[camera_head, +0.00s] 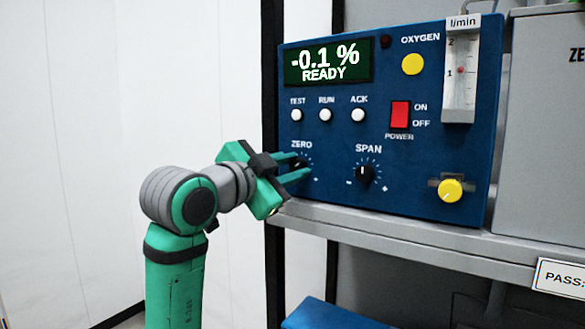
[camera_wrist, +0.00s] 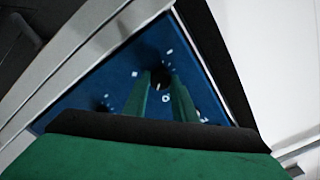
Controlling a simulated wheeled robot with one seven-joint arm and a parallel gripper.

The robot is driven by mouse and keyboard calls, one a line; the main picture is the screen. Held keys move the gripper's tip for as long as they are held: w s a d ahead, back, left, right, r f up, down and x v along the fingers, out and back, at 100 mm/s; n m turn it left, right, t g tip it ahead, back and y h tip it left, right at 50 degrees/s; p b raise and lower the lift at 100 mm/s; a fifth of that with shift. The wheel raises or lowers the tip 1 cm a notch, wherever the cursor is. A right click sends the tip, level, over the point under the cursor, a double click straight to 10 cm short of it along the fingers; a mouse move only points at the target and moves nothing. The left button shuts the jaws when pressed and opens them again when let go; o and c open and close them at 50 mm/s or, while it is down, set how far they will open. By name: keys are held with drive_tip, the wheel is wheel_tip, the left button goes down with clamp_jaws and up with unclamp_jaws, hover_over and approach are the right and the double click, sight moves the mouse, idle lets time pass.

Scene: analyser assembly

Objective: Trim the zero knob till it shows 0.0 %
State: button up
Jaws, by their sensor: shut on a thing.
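The blue analyser panel (camera_head: 330,205) stands on a grey shelf. Its display (camera_head: 328,62) reads "-0.1 %" and "READY". The zero knob (camera_head: 301,163), under the label ZERO, is mostly covered by my gripper in the head view. In the wrist view the black zero knob (camera_wrist: 160,78) sits between the tips of my two green fingers. My gripper (camera_head: 298,168) is shut on the zero knob; it also shows in the wrist view (camera_wrist: 160,84). The knob's exact pointer angle is hard to read.
The black span knob (camera_head: 366,173) is right of my gripper. White TEST, RUN and ACK buttons (camera_head: 327,115) sit above. A red power switch (camera_head: 400,114), a yellow knob (camera_head: 450,191) and a flow tube (camera_head: 460,72) are farther right. The shelf edge (camera_head: 400,235) runs below.

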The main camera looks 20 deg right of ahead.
drive_tip(key=shift+m, duration=1.1)
drive_tip(key=shift+w, duration=0.1)
drive_tip(key=o, duration=1)
drive_tip(key=shift+o, duration=0.2)
drive_tip(key=shift+s, duration=0.2)
drive_tip(key=v, duration=1)
drive_tip(key=shift+s, duration=0.35)
